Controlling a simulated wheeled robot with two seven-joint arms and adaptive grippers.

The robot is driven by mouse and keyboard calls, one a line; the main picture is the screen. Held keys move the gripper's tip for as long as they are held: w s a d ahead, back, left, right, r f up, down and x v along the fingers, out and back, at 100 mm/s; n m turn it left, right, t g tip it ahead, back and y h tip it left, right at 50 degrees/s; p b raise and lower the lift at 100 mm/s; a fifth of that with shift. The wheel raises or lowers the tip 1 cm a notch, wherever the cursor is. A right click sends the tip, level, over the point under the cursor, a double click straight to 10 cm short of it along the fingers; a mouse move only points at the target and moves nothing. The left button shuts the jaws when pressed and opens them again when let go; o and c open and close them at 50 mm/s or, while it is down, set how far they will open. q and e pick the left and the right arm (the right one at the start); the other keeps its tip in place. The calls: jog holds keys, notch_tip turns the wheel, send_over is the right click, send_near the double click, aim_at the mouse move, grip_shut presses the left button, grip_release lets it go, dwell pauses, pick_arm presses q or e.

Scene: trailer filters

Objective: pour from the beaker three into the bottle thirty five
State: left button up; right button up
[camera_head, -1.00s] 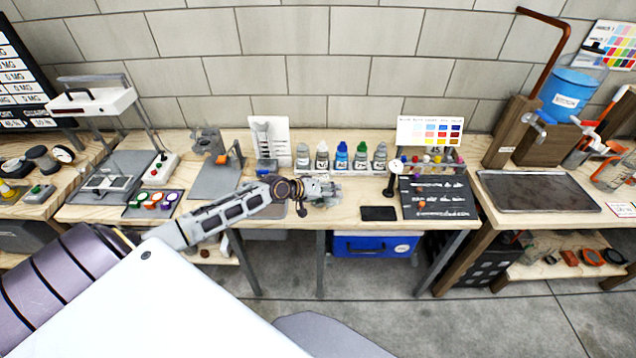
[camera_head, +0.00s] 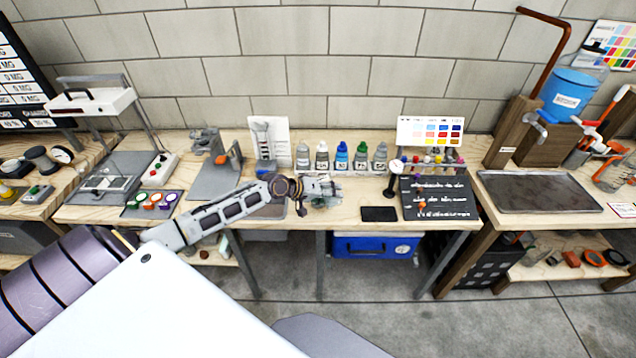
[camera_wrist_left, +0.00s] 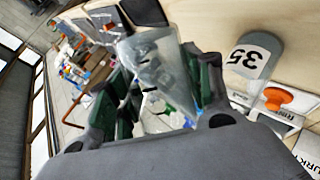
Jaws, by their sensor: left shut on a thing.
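My left gripper (camera_head: 322,190) is over the front part of the middle bench, in front of a row of small bottles. In the left wrist view its dark green-padded fingers (camera_wrist_left: 160,95) are shut on a clear beaker (camera_wrist_left: 150,48). The beaker looks tilted; its number and any liquid cannot be made out. In that view the grey bottle thirty five (camera_wrist_left: 270,42), with a white label reading 35, stands on the bench to the right of the beaker, apart from it. I cannot tell which bottle of the row this is in the head view. My right gripper is out of view.
Several small bottles (camera_head: 342,157) stand in a row near the wall. A black phone-like slab (camera_head: 379,213) and a dark board with white writing (camera_head: 437,197) lie to the right. An orange knob (camera_wrist_left: 277,98) shows near bottle thirty five. A blue case (camera_head: 372,247) is under the bench.

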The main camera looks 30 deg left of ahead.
pick_arm(q)
jog(key=shift+s+d+r, duration=0.1)
jog(key=shift+s+r, duration=0.05)
jog(key=shift+r, duration=0.1)
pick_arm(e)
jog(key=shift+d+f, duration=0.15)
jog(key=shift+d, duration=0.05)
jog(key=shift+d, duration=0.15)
pick_arm(q)
jog(key=shift+r, duration=0.15)
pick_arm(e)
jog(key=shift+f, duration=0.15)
pick_arm(q)
jog(key=shift+b, duration=0.35)
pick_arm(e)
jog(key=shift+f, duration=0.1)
pick_arm(q)
jog(key=shift+h, duration=0.3)
jog(key=shift+r, duration=0.1)
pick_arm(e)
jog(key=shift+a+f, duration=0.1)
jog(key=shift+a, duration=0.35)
